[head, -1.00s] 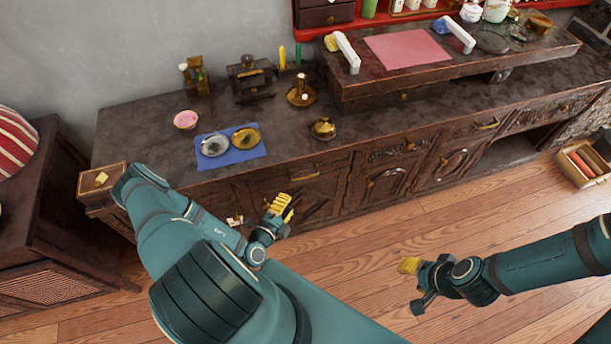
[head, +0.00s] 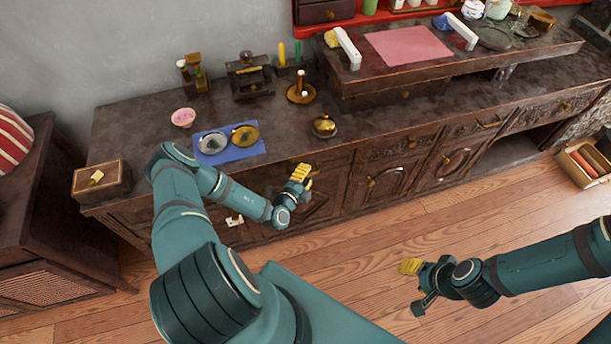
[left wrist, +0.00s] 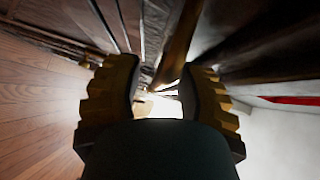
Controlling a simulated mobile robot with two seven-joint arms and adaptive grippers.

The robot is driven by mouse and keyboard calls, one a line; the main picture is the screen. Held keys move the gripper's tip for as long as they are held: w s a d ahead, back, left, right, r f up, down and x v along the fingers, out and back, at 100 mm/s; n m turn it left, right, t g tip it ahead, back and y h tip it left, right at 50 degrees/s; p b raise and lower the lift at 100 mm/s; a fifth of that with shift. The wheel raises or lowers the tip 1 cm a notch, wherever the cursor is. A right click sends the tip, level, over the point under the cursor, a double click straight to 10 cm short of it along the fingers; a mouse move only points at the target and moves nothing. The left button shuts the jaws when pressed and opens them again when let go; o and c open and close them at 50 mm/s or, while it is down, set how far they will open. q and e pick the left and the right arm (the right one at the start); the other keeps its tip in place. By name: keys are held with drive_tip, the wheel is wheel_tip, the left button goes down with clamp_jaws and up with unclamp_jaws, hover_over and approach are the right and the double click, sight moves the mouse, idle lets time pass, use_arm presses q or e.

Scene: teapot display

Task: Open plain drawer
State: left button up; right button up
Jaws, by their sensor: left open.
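The plain drawer (head: 333,160) is a smooth dark wood front under the counter's left part, beside carved panels. It looks closed. My left gripper (head: 303,170) is at this drawer front and covers most of its brass handle in the head view. In the left wrist view my left gripper (left wrist: 163,75) is open, with ridged yellow fingers apart. A brass bar that looks like the handle (left wrist: 181,45) runs between and just beyond the fingers. Contact cannot be told. My right gripper (head: 411,267) is over the floor, away from the cabinet; its jaw opening is unclear.
The dark counter bears a blue mat (head: 232,157) with two round dishes, a pink bowl (head: 184,117) and a brass pot (head: 324,126). Carved doors (head: 388,181) stand right of the drawer. A wooden box (head: 101,182) is at the left. The wooden floor (head: 365,237) in front is clear.

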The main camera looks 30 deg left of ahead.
use_arm(q)
drive_tip(key=shift+c, duration=0.4)
clamp_jaws()
